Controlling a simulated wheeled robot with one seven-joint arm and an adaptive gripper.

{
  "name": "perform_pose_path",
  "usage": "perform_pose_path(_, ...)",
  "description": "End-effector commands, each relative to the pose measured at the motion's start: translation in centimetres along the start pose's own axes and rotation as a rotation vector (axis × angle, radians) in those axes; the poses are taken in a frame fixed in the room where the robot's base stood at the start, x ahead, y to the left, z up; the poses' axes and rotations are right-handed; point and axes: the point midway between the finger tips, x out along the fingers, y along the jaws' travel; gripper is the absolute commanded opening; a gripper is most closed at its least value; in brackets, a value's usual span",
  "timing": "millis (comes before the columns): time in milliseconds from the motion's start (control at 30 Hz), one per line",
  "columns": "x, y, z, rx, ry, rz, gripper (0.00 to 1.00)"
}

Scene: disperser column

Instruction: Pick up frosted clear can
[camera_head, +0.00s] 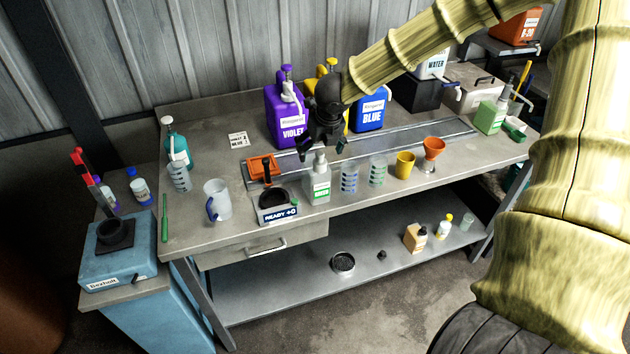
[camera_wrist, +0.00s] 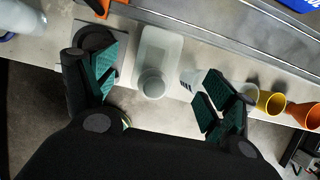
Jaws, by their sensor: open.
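A frosted clear can-like jug (camera_head: 217,200) with a dark blue handle stands upright on the bench, left of the black-topped READY device. A frosted, translucent bottle (camera_head: 319,182) with a GREEN label and pale top stands right of that device; in the wrist view the bottle (camera_wrist: 158,48) lies between my fingers. I cannot tell for certain which one the task names. My gripper (camera_head: 322,151) is open and empty above the bottle, apart from it. Its spread green-padded fingers (camera_wrist: 158,95) also show in the wrist view.
Clear measuring cups (camera_head: 349,178), a yellow cup (camera_head: 404,165) and an orange funnel (camera_head: 433,149) stand right of the bottle. The READY device (camera_head: 279,207) is close on its left. Violet (camera_head: 284,118) and blue (camera_head: 369,115) jugs stand behind.

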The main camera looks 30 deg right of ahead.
Motion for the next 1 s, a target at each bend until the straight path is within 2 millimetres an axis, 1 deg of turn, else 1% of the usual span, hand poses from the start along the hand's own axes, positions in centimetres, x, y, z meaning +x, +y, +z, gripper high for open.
perform_pose_path(100,1.1,0.1,-0.1,-0.002,0.002,-0.001,0.84)
perform_pose_path(200,1.7,0.1,0.0,-0.003,0.002,-0.001,0.84)
perform_pose_path(467,2.4,0.3,0.0,-0.006,0.001,0.001,0.84)
perform_pose_path(567,3.0,0.3,-0.1,-0.005,0.002,0.001,0.84)
perform_pose_path(800,4.9,0.4,-0.6,-0.006,0.003,0.000,0.84)
perform_pose_path(1000,6.5,0.3,-0.6,-0.005,0.001,0.000,0.84)
